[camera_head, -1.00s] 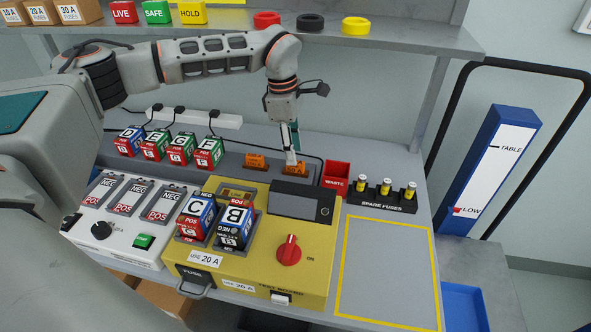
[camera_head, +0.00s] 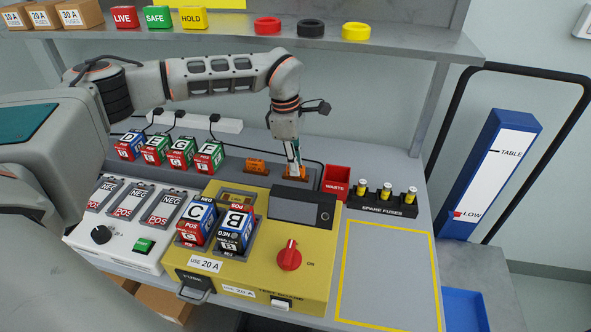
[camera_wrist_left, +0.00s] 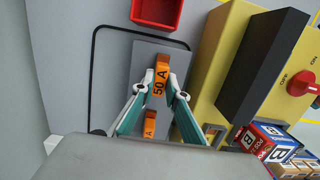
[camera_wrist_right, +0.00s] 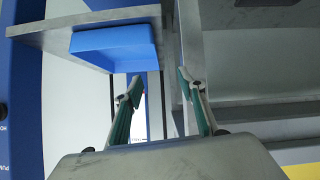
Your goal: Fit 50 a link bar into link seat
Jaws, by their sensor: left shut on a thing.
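The orange 50 A link bar (camera_wrist_left: 159,85) stands on the grey rack behind the yellow test board, and it also shows in the head view (camera_head: 303,174). My left gripper (camera_head: 294,170) points down at it, with its fingers (camera_wrist_left: 161,82) shut on the bar's two sides. A second orange bar (camera_head: 256,166) stands to its left on the same rack. A recessed window (camera_head: 237,197) in the yellow board (camera_head: 262,256), behind blocks C and B, looks like the link seat. My right gripper (camera_wrist_right: 160,88) is open and empty and shows only in its wrist view.
A red waste bin (camera_head: 336,181) and the spare fuse holder (camera_head: 382,207) stand right of the bar. A dark display box (camera_head: 300,205) rises from the board near my left gripper. Several lettered blocks (camera_head: 181,153) stand left. The yellow-outlined area (camera_head: 388,270) is clear.

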